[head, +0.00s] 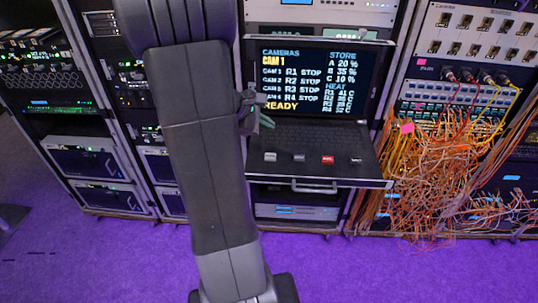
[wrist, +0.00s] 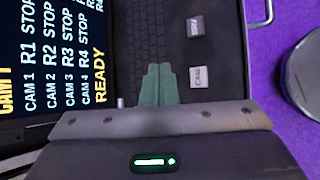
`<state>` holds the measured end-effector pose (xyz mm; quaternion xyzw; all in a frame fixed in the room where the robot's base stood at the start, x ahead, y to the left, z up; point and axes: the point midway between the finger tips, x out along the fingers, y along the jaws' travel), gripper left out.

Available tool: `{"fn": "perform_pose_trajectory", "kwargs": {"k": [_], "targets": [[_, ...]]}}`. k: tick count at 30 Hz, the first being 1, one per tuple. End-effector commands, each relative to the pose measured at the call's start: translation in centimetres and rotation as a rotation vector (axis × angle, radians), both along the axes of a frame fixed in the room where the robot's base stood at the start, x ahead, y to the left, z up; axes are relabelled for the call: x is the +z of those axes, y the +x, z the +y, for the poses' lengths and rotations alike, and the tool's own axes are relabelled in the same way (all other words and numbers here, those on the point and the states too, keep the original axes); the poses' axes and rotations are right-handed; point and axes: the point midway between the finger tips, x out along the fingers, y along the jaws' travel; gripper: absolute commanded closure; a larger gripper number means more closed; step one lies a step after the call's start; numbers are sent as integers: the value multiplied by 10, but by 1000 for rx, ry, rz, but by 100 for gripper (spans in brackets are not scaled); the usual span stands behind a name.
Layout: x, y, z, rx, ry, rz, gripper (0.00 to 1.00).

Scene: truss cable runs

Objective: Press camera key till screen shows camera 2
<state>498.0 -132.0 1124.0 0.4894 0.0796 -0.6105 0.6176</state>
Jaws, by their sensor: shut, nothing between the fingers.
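The screen (head: 316,82) shows "CAMERAS", "CAM 1" in yellow, a list of camera rows reading STOP, and "READY" at the bottom. It also shows, turned sideways, in the wrist view (wrist: 50,55). The camera key is a pale key (head: 270,157) at the left of the row on the pull-out drawer; in the wrist view it is marked "CAM" (wrist: 199,77). My gripper (head: 268,123) is shut and empty, with green fingers. In the wrist view its fingertips (wrist: 158,69) lie left of the key in the picture, apart from it.
The drawer also carries a grey key (head: 299,157), a red key (head: 327,159) and a dark key (head: 356,160). A handle (head: 314,187) runs along its front edge. Tangled orange cables (head: 425,180) hang at the right. The purple floor in front is mostly clear.

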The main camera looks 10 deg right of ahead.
Motion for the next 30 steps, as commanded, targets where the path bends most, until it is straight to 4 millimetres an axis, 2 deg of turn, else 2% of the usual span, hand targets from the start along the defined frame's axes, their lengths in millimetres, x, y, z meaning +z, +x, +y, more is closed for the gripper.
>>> {"fn": "perform_pose_trajectory", "kwargs": {"k": [8, 14, 24, 30], "targets": [[-8, 0, 0, -1, 0, 1, 100], [-30, 0, 0, -1, 0, 1, 100], [-78, 0, 0, -1, 1, 0, 100], [-89, 0, 0, -2, 1, -1, 100]]}}
